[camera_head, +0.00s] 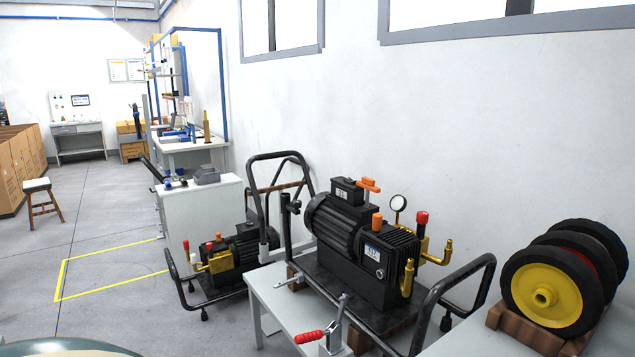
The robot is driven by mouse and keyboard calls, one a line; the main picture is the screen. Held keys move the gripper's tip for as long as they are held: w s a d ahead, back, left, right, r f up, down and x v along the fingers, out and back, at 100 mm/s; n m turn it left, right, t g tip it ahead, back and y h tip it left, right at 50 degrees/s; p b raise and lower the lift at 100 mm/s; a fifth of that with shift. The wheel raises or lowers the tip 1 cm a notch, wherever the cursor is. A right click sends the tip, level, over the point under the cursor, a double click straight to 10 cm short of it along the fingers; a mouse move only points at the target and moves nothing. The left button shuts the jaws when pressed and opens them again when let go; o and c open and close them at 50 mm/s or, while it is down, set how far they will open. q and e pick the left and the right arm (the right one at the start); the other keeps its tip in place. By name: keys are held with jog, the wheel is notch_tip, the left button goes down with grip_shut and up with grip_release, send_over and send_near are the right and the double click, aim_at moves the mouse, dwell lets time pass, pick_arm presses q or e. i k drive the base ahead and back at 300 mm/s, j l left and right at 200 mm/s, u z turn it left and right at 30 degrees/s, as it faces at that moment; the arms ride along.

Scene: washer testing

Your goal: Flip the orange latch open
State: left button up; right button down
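An orange handle-like part (369,184), which looks like the orange latch, sits on top of the pump beside a small black box. Whether it is open or shut cannot be told from here. A separate orange knob (376,222) stands lower on the pump, near the gauge (398,203). Neither of my grippers is in view.
A red-handled clamp (318,334) is on the light table's (268,296) front. Wheels (552,292) rest on a wooden block at the right. A smaller pump (238,256) stands low behind on the left. Grey floor (115,255) on the left is mostly clear.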

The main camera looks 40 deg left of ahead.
aim_at(367, 184)
jog(key=u, duration=1.1)
jog(key=z, duration=0.4)
jog(key=i+j+z, duration=0.1)
jog(key=z, duration=0.25)
jog(key=i+j+z, duration=0.1)
jog(key=j+z, duration=1)
jog(key=j, duration=0.6)
jog(key=j+z, duration=0.1)
jog(key=j, duration=1.25)
jog(key=k+j+z, duration=0.1)
jog(key=j, duration=1.2)
